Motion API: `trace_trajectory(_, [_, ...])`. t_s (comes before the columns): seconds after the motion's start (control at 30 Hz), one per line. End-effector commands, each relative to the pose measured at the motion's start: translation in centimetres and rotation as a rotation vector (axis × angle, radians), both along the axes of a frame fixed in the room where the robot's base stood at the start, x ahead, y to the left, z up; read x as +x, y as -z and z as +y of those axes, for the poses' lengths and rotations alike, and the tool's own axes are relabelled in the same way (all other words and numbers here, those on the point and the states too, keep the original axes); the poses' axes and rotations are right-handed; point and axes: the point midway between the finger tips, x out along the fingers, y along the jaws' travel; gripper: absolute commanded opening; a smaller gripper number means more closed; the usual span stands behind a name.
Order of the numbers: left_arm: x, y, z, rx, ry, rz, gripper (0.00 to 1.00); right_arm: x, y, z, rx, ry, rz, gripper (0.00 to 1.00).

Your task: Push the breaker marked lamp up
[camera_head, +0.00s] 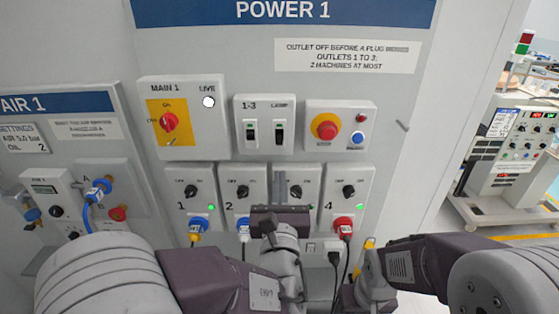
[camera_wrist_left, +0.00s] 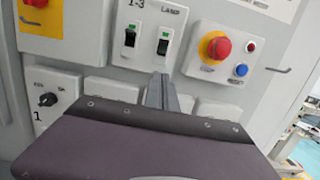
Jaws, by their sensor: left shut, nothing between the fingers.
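The lamp breaker (camera_head: 279,133) is the right-hand one of two dark switches in a pale box on the POWER 1 panel. It also shows in the left wrist view (camera_wrist_left: 163,44), under the word LAMP, with a green mark at its top. I cannot tell its lever position for sure. The breaker marked 1-3 (camera_head: 251,132) is just left of it. My left gripper (camera_head: 281,182) is shut and empty, below the breaker box and apart from it. In the left wrist view its fingers (camera_wrist_left: 161,84) point up just below the lamp breaker.
The red-and-yellow MAIN 1 switch (camera_head: 168,121) is left of the breakers. A red stop button (camera_head: 326,127) sits to their right. Outlets with knobs and plugged cables, such as the red plug (camera_head: 343,225), line the panel below. The AIR 1 panel (camera_head: 60,104) is at the left.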

Motion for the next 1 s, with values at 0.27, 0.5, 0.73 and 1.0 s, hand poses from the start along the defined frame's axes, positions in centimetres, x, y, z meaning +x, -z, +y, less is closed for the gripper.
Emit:
trace_trajectory(0.27, [5.2,-1.1,0.2,0.001,-0.005,0.002,0.0,0.0,-1.8,0.0,0.0,0.0,0.0,0.59])
trace_trajectory(0.5, [8.6,-1.5,0.1,0.0,-0.003,0.0,0.0,0.0,-2.7,0.0,0.0,0.0,0.0,0.59])
trace_trajectory(0.73, [9.4,-1.4,0.1,0.0,-0.001,0.0,0.0,0.0,-2.8,0.0,0.0,0.0,0.0,0.59])
trace_trajectory(1.0, [9.4,-1.5,0.0,-0.001,-0.001,0.002,0.0,0.0,-2.9,0.0,0.0,0.0,0.0,0.59])
